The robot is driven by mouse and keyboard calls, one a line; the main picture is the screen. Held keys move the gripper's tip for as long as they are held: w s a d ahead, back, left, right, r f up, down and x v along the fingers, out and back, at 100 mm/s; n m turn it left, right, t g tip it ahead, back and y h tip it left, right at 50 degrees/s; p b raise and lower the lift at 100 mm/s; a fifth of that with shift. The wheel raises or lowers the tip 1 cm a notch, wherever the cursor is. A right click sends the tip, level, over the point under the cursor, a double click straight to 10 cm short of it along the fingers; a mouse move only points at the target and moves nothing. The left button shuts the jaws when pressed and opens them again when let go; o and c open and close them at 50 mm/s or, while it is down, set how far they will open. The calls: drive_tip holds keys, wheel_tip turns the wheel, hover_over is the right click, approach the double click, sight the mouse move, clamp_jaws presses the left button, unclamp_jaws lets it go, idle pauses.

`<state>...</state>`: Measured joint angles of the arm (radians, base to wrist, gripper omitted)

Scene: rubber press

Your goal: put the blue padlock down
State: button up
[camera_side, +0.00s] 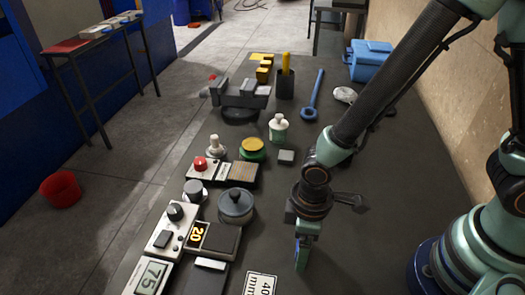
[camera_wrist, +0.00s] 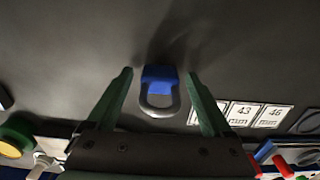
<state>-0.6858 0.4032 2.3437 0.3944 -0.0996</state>
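The blue padlock (camera_wrist: 159,74) with its grey shackle shows in the wrist view, in the middle between my two green fingers. My gripper (camera_wrist: 160,76) is open around it, with a narrow dark gap on each side of the padlock. The shackle points toward my gripper's palm. In the side view my gripper (camera_side: 302,262) points down low over the dark table, right of the marked cards. My fingers mostly hide the padlock there.
A card with a printed number (camera_side: 260,284) lies left of my gripper, and more cards (camera_wrist: 243,114) show in the wrist view. The table right of my gripper is mostly clear.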

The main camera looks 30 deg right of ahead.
wheel_tip(320, 180, up, 12)
drive_tip(key=shift+r, duration=0.1)
drive_tip(key=shift+w+d+r, duration=0.2)
drive_tip(key=shift+r, duration=0.05)
drive_tip(key=w+d+r+m+t, duration=0.2)
drive_tip(key=d+r+m, duration=0.2)
drive_tip(key=d, duration=0.5)
drive_tip(key=w+d+r+m+t, duration=0.2)
drive_tip(key=d+r+m+t, duration=0.1)
drive_tip(key=d+r+m, duration=0.2)
drive_tip(key=d+r, duration=0.2)
drive_tip(key=d, duration=0.2)
drive_tip(key=shift+w+d+r+t, duration=0.25)
drive_tip(key=shift+w+d+t, duration=0.05)
drive_tip(key=shift+w+d, duration=0.1)
